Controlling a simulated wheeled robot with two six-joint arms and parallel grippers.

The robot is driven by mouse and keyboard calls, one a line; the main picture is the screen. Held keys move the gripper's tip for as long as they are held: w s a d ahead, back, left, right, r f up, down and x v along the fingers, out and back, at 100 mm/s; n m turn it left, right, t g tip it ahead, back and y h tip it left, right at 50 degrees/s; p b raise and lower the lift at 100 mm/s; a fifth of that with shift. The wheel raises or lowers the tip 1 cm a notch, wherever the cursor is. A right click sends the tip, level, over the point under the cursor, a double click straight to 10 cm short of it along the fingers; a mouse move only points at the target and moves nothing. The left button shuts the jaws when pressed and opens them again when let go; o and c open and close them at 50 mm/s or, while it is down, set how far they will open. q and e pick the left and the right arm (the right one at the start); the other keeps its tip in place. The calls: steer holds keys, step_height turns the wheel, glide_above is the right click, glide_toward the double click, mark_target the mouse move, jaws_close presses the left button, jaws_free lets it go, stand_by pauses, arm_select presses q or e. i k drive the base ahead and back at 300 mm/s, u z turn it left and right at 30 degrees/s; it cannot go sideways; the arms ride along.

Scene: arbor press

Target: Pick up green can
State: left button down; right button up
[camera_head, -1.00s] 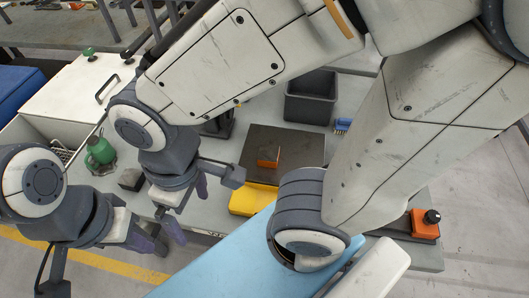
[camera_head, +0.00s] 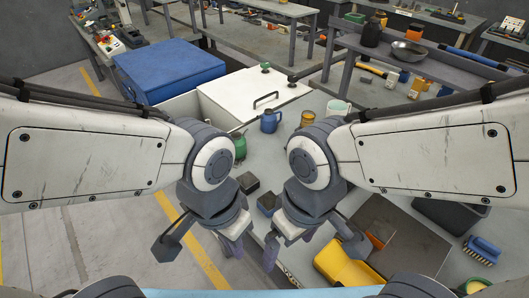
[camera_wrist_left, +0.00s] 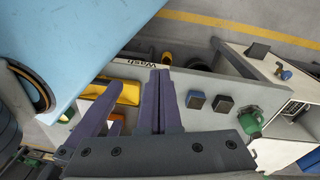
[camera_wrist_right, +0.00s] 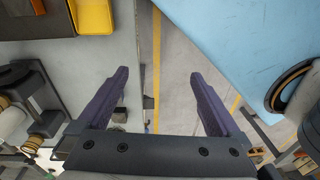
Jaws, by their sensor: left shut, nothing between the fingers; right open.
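The green can (camera_head: 238,147) stands on the grey bench beside the white box, partly hidden behind my left arm's wrist in the head view. The left wrist view also shows it (camera_wrist_left: 250,121), at the right, well apart from the fingers. My left gripper (camera_head: 234,246) is shut and empty, low in front of the bench edge; its purple fingers are together in its wrist view (camera_wrist_left: 160,80). My right gripper (camera_head: 282,252) is close to its right, open and empty. Its spread fingers show in the right wrist view (camera_wrist_right: 160,85) over the bench edge and floor.
A blue can (camera_head: 270,122), an orange-yellow can (camera_head: 307,118) and a white bucket (camera_head: 338,107) stand behind. Two dark blocks (camera_head: 248,182) lie nearer. A yellow bin (camera_head: 343,268), dark plate (camera_head: 412,243) and brush (camera_head: 482,249) are at right. A white box (camera_head: 262,84) stands at back.

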mark_target(240, 141)
steer(key=k, duration=0.5)
steer(key=u, duration=1.6)
steer(key=i, duration=2.2)
steer(key=z, duration=3.7)
